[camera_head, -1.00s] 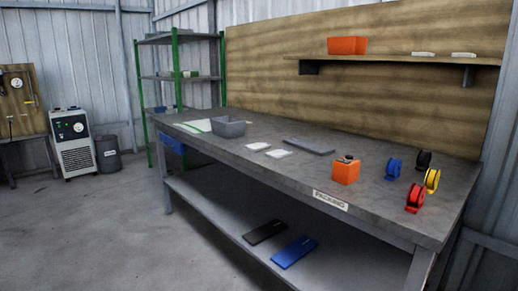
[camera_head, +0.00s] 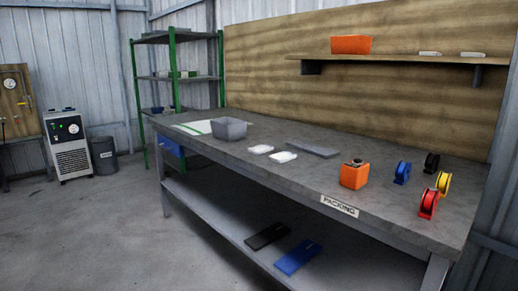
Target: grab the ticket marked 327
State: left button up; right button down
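No ticket with a readable 327 shows in the head view. Two small white pieces (camera_head: 283,156) and (camera_head: 261,149) lie on the grey packing table (camera_head: 310,180), and any print on them is too small to read. White and green sheets (camera_head: 196,127) lie at the table's far left end, also unreadable. Neither of my grippers is in view.
On the table stand a grey bin (camera_head: 229,129), a flat grey slab (camera_head: 314,151), an orange block (camera_head: 354,175) and several coloured tape dispensers (camera_head: 428,204). A black folder (camera_head: 268,236) and a blue folder (camera_head: 297,257) lie on the lower shelf.

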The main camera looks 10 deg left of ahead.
aim_at(257, 150)
jog(key=i+j, duration=0.2)
jog(key=j, duration=0.15)
jog(key=i+j+z, duration=0.1)
jog(key=j, duration=0.2)
jog(key=i+j, duration=0.25)
jog(key=i+j+z, duration=0.1)
jog(key=j, duration=0.35)
jog(key=i+j, duration=0.2)
jog(key=j, duration=0.2)
jog(key=i+j+z, duration=0.1)
jog(key=j, duration=0.25)
jog(key=i, duration=0.05)
